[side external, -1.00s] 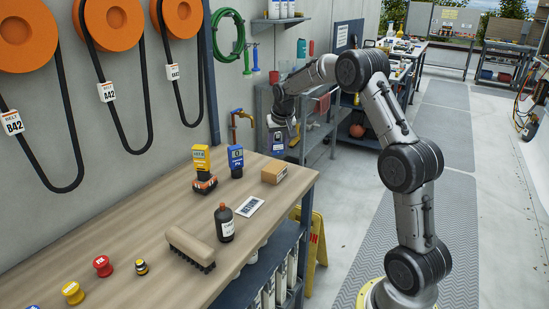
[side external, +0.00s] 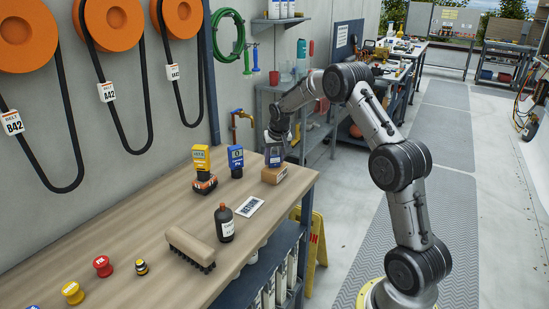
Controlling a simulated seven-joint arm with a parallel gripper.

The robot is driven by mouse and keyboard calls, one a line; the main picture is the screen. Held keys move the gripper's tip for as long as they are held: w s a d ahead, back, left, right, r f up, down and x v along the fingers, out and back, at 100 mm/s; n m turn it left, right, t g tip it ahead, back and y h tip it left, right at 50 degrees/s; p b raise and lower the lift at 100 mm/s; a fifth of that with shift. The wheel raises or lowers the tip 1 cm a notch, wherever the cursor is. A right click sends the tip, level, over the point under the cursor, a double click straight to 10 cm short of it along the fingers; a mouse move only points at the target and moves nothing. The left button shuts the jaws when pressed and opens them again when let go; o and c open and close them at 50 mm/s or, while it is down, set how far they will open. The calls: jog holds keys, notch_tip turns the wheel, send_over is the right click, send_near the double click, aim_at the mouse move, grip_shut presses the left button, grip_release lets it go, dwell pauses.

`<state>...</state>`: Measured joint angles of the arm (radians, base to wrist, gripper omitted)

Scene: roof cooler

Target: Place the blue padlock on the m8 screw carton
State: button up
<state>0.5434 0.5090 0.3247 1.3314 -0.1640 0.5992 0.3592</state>
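The m8 screw carton (side external: 274,175) is a small brown box at the far right corner of the wooden workbench. The blue padlock (side external: 273,156), dark blue with a pale label, is upright at the carton's top, below my gripper (side external: 274,146). Its lower end meets the carton top in the picture; I cannot tell whether it rests there or hangs just above. My gripper points down and appears shut on the padlock's upper part. The fingertips are small and partly hidden.
Left of the carton stand a blue device (side external: 236,160) and a yellow device (side external: 202,170). The bench's right edge is close to the carton.

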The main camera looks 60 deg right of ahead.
jog(key=o, duration=0.5)
jog(key=shift+c, duration=0.2)
jog(key=v, duration=1.2)
jog(key=s+a+r+n, duration=0.2)
jog(key=s+a+r, duration=0.3)
jog(key=a, duration=0.4)
jog(key=s+a+r+n+t+y, duration=0.1)
jog(key=s+a+r+n, duration=0.1)
jog(key=s+a, duration=0.45)
jog(key=s+a+r+n+t+y, duration=0.1)
jog(key=s+a+r+n, duration=0.1)
jog(key=s+a, duration=0.5)
jog(key=s+a+f+n+y, duration=0.1)
jog(key=s+a+f+n, duration=0.2)
jog(key=s, duration=0.7)
jog(key=a+f, duration=0.2)
jog(key=a, duration=0.1)
jog(key=shift+s, duration=0.4)
jog(key=shift+a, duration=0.1)
